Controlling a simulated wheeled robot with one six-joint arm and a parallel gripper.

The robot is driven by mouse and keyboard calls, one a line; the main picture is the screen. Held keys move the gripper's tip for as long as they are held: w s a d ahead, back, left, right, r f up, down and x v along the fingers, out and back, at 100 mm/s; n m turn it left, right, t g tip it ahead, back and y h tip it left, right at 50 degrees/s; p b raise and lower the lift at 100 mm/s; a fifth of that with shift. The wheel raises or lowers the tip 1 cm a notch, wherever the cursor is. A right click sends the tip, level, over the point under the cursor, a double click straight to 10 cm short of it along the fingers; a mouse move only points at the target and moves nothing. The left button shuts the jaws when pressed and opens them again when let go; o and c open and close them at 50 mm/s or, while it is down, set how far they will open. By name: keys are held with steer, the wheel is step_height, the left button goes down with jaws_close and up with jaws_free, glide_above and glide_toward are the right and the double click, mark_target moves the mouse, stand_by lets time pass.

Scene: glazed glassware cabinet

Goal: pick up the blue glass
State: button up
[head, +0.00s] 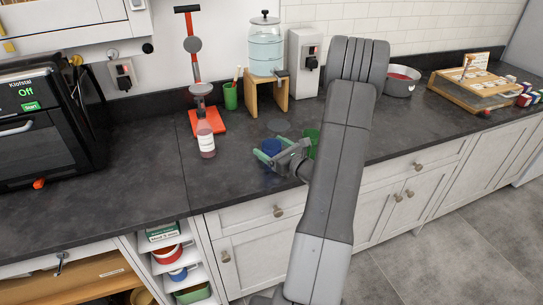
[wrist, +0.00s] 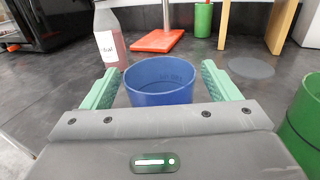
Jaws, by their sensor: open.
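The blue glass (wrist: 161,82) stands upright on the dark counter, with its open rim up. In the wrist view it is between the two green fingers of my gripper (wrist: 160,85), with a small gap on each side. In the head view my gripper (head: 267,157) is low over the counter near its front edge, and the blue glass (head: 271,146) shows partly behind the fingers. The gripper is open, with the fingers on either side of the glass. The lower front of the glass is hidden by the gripper body in the wrist view.
A green glass (wrist: 304,115) stands close on the right. A labelled bottle (head: 205,139) and a red-based stand (head: 207,120) are behind on the left. A green cup (head: 230,96) and a water dispenser on a wooden stand (head: 265,97) are farther back.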

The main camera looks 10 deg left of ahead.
steer(key=shift+w+a, duration=0.1)
steer(key=shift+c, duration=0.2)
steer(key=c, duration=1.2)
steer(key=shift+r, duration=0.1)
steer(key=shift+c, duration=0.2)
